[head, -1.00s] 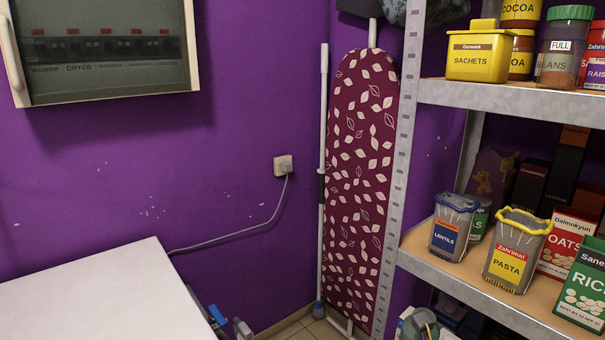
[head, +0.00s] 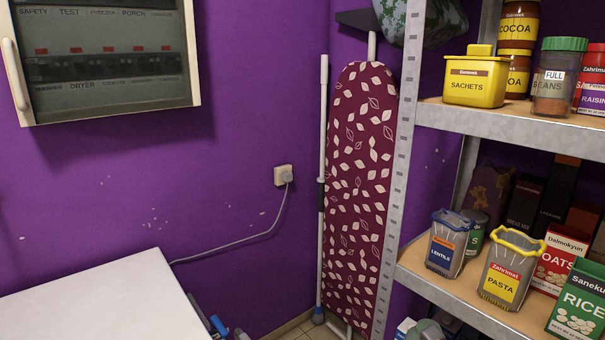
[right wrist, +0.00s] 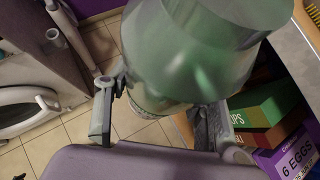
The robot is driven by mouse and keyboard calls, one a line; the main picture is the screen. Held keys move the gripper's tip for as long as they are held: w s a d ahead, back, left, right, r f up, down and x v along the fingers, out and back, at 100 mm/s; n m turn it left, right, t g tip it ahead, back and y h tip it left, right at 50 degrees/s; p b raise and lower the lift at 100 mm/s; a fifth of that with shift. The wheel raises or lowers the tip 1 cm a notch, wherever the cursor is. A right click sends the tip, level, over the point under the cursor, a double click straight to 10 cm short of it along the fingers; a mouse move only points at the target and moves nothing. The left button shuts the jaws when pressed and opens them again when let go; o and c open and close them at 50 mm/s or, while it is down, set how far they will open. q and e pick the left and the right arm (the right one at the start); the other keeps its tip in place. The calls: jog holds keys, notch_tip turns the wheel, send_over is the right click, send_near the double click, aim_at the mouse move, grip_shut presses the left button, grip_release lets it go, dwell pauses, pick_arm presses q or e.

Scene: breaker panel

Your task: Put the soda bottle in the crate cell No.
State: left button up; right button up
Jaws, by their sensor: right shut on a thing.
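A green, see-through bottle (right wrist: 190,50), which looks like the soda bottle, fills the upper middle of the right wrist view. My right gripper (right wrist: 158,122) is shut on it, with one finger on each side of the bottle. Only part of the bottle shows; its ends cannot be made out clearly. The crate and its cells are not in any view. My left gripper is not in view.
The head view shows a breaker panel (head: 110,55), a white tabletop (head: 90,300), an ironing board (head: 358,190) and a shelf (head: 480,120) with food packs. A washing machine (right wrist: 30,108) and egg box (right wrist: 285,155) flank the tiled floor (right wrist: 75,145).

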jog(key=shift+r+p, duration=1.75)
jog(key=shift+r, duration=0.05)
jog(key=shift+f, duration=0.1)
